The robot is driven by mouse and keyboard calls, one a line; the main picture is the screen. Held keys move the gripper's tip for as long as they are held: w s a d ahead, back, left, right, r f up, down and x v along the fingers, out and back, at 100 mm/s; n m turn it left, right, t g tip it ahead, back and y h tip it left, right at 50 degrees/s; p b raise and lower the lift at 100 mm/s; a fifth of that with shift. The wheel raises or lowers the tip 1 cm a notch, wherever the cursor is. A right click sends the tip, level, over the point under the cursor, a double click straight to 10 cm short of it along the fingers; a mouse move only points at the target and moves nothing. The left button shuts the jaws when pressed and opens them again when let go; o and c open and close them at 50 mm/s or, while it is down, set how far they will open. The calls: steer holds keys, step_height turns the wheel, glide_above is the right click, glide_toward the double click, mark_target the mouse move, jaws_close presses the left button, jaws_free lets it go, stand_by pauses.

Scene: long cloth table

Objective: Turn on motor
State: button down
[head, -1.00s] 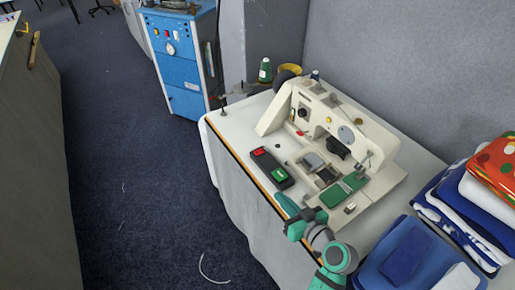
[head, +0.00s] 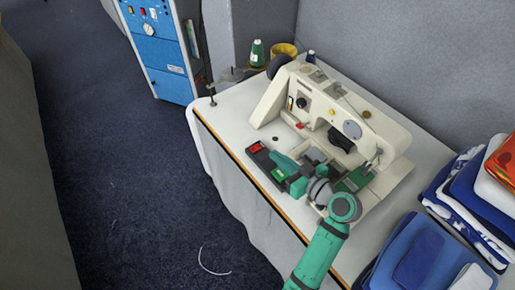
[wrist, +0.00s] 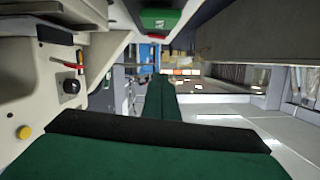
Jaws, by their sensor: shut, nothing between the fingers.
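A black switch box (head: 262,158) with a red button (head: 254,148) and a green button (head: 278,174) lies on the white table, in front of the cream sewing machine (head: 352,125). My green gripper (head: 279,158) is over the box's right part in the head view, close beside the green button. I cannot tell whether it touches. In the wrist view my gripper (wrist: 162,78) is shut and empty, its fingers together. A green piece with a white mark (wrist: 160,19) shows at the top there; I cannot tell surely whether it is the button.
The machine's body and a green plate (head: 354,180) are close to my wrist. Thread spools (head: 257,53) stand at the table's far end. Folded cloths (head: 412,255) lie at the right.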

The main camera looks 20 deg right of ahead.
steer(key=shift+w+a+f, duration=0.1)
steer(key=shift+w+a, duration=0.05)
steer(key=shift+w, duration=0.35)
glide_above(257, 156)
steer(key=d, duration=0.1)
steer(key=shift+s+f, duration=0.2)
steer(key=shift+f, duration=0.85)
steer(key=f, duration=0.3)
steer(key=shift+w+a, duration=0.2)
steer(key=shift+a, duration=0.05)
steer(key=shift+a+f, duration=0.1)
steer(key=shift+f, duration=0.45)
